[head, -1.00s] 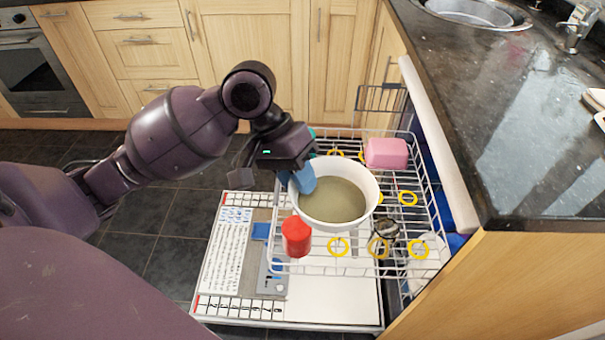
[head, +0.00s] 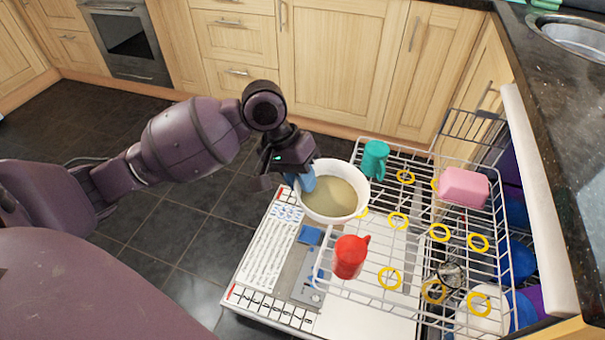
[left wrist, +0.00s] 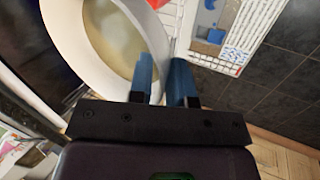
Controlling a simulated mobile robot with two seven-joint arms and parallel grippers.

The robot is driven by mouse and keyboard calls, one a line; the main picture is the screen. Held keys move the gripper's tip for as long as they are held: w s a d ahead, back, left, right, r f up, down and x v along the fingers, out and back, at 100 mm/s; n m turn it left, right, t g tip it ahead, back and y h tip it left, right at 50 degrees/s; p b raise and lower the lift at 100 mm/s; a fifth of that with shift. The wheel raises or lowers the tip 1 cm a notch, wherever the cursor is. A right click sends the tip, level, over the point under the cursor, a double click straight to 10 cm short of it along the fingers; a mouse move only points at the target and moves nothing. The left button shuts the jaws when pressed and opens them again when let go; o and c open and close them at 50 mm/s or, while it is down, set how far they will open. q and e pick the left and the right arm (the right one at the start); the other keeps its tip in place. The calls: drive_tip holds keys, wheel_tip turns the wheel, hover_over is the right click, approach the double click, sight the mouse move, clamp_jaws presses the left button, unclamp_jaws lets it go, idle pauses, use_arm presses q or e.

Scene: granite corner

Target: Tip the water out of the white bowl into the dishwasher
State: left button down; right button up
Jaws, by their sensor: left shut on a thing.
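The white bowl (head: 334,213) holds murky, yellowish water (head: 330,197). My left gripper (head: 303,182) is shut on the left side of its rim, with the blue fingers on the bowl wall. The bowl looks close to level and is held over the left edge of the pulled-out dishwasher rack (head: 412,232), above the open dishwasher door (head: 262,250). In the left wrist view the bowl (left wrist: 72,65) lies at the upper left, beside the blue fingers (left wrist: 160,80). My right gripper is not in view.
The rack holds a red mug (head: 350,257), a teal mug (head: 375,160), a pink container (head: 464,187), a whisk-like wire item (head: 450,275) and several yellow rings. A dark counter with a sink (head: 577,35) stands at the right. Dark floor is clear at the left.

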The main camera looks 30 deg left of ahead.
use_arm(q)
drive_tip(key=w+a+f+y+b, duration=0.1)
drive_tip(key=a+f+y+b, duration=0.1)
drive_tip(key=a+f, duration=0.4)
drive_tip(key=w+a+f+n+y+b, duration=0.1)
drive_tip(key=a+f, duration=0.5)
drive_tip(key=f, duration=1.1)
drive_tip(key=w+a+f+y+b, duration=0.1)
drive_tip(key=a+f+y+b, duration=0.2)
drive_tip(key=a+f, duration=0.4)
wheel_tip(320, 180, down, 5)
drive_tip(key=shift+w+n+g+y, duration=0.3)
drive_tip(key=shift+g+y, duration=0.1)
drive_tip(key=shift+y, duration=0.3)
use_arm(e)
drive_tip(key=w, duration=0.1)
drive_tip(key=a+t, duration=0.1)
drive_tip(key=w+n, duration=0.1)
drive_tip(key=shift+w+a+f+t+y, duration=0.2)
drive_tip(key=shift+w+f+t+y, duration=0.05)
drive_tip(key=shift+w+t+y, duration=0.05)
use_arm(q)
drive_tip(key=shift+r, duration=0.1)
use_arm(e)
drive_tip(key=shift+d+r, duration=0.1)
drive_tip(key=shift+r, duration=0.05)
